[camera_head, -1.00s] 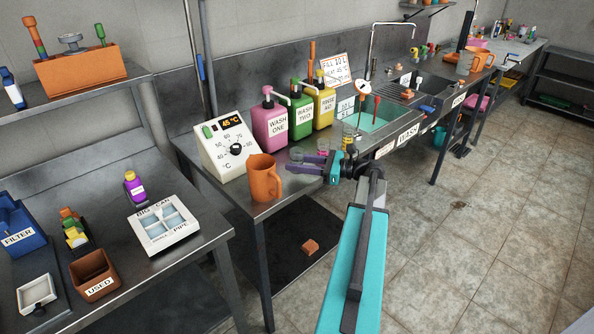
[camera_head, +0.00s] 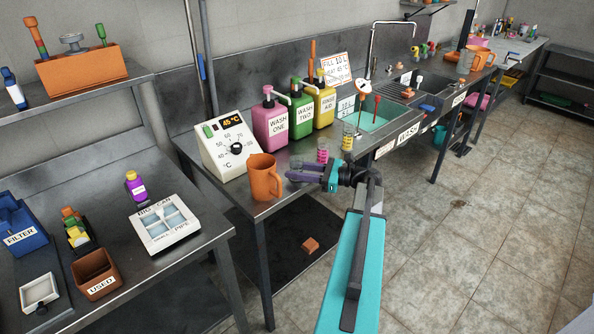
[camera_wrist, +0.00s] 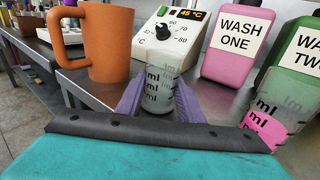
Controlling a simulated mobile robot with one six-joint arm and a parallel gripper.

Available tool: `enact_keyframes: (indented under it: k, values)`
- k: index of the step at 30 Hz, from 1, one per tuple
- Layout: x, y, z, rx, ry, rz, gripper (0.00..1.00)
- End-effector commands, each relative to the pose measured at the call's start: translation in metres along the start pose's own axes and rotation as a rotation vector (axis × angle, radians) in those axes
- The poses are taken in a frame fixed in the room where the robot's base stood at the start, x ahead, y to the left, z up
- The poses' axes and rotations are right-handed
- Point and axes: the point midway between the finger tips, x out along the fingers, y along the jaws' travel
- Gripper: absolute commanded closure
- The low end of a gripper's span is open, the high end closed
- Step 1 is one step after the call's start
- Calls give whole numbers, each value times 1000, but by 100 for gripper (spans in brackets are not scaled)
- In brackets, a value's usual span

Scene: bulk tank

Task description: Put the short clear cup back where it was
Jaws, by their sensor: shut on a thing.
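A short clear cup (camera_wrist: 158,88) with dark "ml" marks stands upright between the purple fingers of my gripper (camera_wrist: 157,98) in the wrist view. The fingers are shut on it from both sides. In the head view my gripper (camera_head: 300,174) is at the front part of the steel counter, just right of the orange jug (camera_head: 264,178). The cup is hard to make out there. I cannot tell whether its base touches the counter; the gripper's front edge hides it in the wrist view.
A marked cup with pink contents (camera_head: 322,152) stands behind my gripper, with a yellow-marked cup (camera_head: 347,138) farther right. The temperature box (camera_head: 228,146) and the pink WASH ONE bottle (camera_head: 270,124) stand behind. The counter's front edge is close.

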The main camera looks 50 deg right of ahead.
Motion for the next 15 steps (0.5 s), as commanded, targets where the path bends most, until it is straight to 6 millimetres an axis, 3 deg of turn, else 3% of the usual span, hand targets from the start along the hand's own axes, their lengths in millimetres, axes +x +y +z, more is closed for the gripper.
enact_keyframes:
  k: [12, 13, 15]
  values:
    - [0, 0, -4, 1, 0, 0, 89]
    - [0, 0, -4, 1, 0, 0, 61]
    - [0, 0, -4, 0, 0, 0, 49]
